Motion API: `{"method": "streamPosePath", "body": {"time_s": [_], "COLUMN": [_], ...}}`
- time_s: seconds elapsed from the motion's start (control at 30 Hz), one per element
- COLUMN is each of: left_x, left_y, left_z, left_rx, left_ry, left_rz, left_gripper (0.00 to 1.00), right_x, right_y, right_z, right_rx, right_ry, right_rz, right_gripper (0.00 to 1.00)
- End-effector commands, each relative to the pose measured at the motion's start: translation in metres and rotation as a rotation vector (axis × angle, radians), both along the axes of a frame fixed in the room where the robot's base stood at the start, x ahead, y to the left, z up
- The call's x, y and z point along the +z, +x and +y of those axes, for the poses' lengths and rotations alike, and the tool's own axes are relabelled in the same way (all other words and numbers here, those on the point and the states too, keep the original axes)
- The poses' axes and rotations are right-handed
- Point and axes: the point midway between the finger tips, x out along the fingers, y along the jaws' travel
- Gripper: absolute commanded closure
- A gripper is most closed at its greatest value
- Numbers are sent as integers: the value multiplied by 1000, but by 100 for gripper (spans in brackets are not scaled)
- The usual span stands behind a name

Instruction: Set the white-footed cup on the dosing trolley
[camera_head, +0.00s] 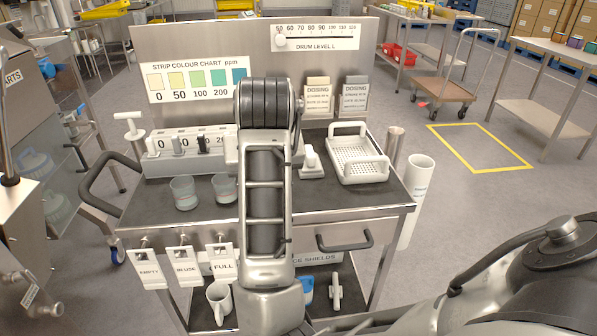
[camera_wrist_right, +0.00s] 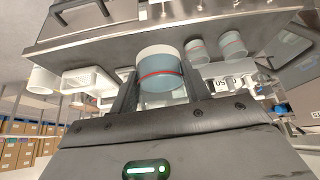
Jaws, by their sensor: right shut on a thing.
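The dosing trolley (camera_head: 330,212) stands in front of me with a dark top and a drawer. In the right wrist view, which looks upside down, my right gripper (camera_wrist_right: 160,92) is shut on the white-footed cup (camera_wrist_right: 162,72). This cup has a grey-blue body, a red line and a pale foot, and looks upright. Whether its foot touches the trolley top cannot be told. In the head view, my right arm hides the gripper and this cup. My left gripper is not in view.
Two clear cups (camera_head: 185,193) (camera_head: 224,188) stand on the trolley left of my arm. A white basket (camera_head: 358,160) stands right, with a white-handled tool (camera_head: 313,162) beside it. A numbered rack (camera_head: 185,150) is behind the cups. Hanging tags (camera_head: 186,268) and a drawer handle (camera_head: 344,241) line the front.

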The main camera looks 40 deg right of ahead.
Motion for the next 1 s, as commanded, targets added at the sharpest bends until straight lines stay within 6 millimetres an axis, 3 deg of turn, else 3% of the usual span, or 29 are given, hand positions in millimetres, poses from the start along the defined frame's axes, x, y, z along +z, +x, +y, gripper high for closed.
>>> {"method": "streamPosePath", "body": {"time_s": [0.17, 0.43, 0.6, 1.0], "left_x": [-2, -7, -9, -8], "left_y": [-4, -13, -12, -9], "left_z": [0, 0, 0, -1], "left_rx": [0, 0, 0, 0], "left_ry": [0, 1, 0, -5], "left_rz": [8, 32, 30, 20], "left_gripper": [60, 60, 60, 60], "right_x": [-10, -39, -74, -115], "right_y": [18, 70, 91, 109], "right_z": [-14, -56, -73, -86], "right_rx": [-2, -2, 0, 0], "right_ry": [-2, -2, 0, 2], "right_rz": [3, 4, 5, 4], "right_gripper": [94, 94, 94, 94]}}
